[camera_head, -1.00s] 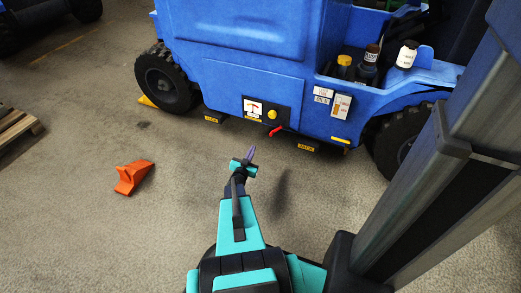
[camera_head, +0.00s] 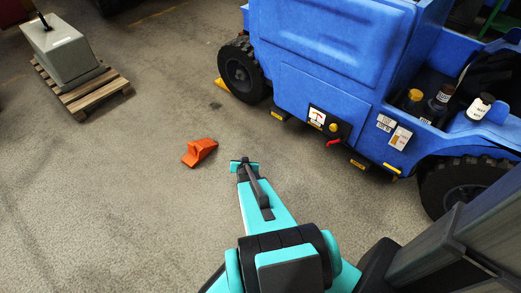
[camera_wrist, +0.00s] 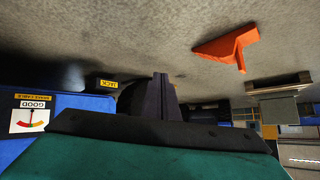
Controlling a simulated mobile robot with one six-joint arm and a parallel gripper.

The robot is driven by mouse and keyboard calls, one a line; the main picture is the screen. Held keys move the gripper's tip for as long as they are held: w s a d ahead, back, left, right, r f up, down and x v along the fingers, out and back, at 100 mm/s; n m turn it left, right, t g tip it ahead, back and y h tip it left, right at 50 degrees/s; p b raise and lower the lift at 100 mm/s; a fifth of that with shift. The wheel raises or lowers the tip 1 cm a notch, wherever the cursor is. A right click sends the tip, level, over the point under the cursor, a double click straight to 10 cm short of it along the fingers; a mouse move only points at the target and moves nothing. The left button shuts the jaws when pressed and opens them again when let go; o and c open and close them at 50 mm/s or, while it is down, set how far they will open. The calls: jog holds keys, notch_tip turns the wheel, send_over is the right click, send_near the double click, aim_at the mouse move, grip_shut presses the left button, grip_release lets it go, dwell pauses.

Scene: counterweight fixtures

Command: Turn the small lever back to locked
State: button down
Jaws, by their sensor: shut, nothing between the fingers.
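The small red lever (camera_head: 333,142) sits low on the side of the blue vehicle (camera_head: 340,90), under a dark panel with a yellow knob (camera_head: 333,127) and a white gauge (camera_head: 317,116). It slants slightly, but its exact setting is too small to read. My gripper (camera_head: 243,161) is out over the floor, left of the lever and well apart from it. Its dark fingers (camera_wrist: 160,96) are together and empty in the wrist view. The gauge there (camera_wrist: 29,118) reads "GOOD" at the left edge; I cannot make out the lever in that view.
An orange wedge (camera_head: 200,152) lies on the floor near my gripper; it also shows in the wrist view (camera_wrist: 229,47). A wooden pallet (camera_head: 95,91) carries a grey block (camera_head: 60,52). Yellow jack labels (camera_head: 357,164) mark the vehicle's lower edge. Floor between is clear.

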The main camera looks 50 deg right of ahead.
jog(key=s+a+r+n+g+y+p, duration=0.15)
jog(key=a+r+p, duration=0.3)
jog(key=a, duration=0.55)
jog(key=s+a+r+n+g+y+p, duration=0.1)
jog(key=s+a+r+n+y+p, duration=0.15)
jog(key=a+p, duration=0.5)
jog(key=s+a+r+n+g+y+p, duration=0.1)
jog(key=a+r+n+g+y+p, duration=0.3)
jog(key=a, duration=0.7)
jog(key=s+a+r+n+g+p, duration=0.1)
jog(key=s+a+r+g+p, duration=0.1)
jog(key=s+a+r+p, duration=0.2)
jog(key=s+a+r+g+h+p, duration=0.1)
jog(key=s+a+r+p, duration=0.3)
jog(key=s+r, duration=0.6)
jog(key=s+a+r+n+g+p, duration=0.1)
jog(key=s+a+r+g+p, duration=0.2)
jog(key=s+a+r+p, duration=0.2)
notch_tip(320, 180, up, 2)
jog(key=shift+s+r+n+p, duration=0.2)
jog(key=shift+s+n+p, duration=0.1)
jog(key=shift+s+p, duration=0.75)
jog(key=shift+g, duration=0.25)
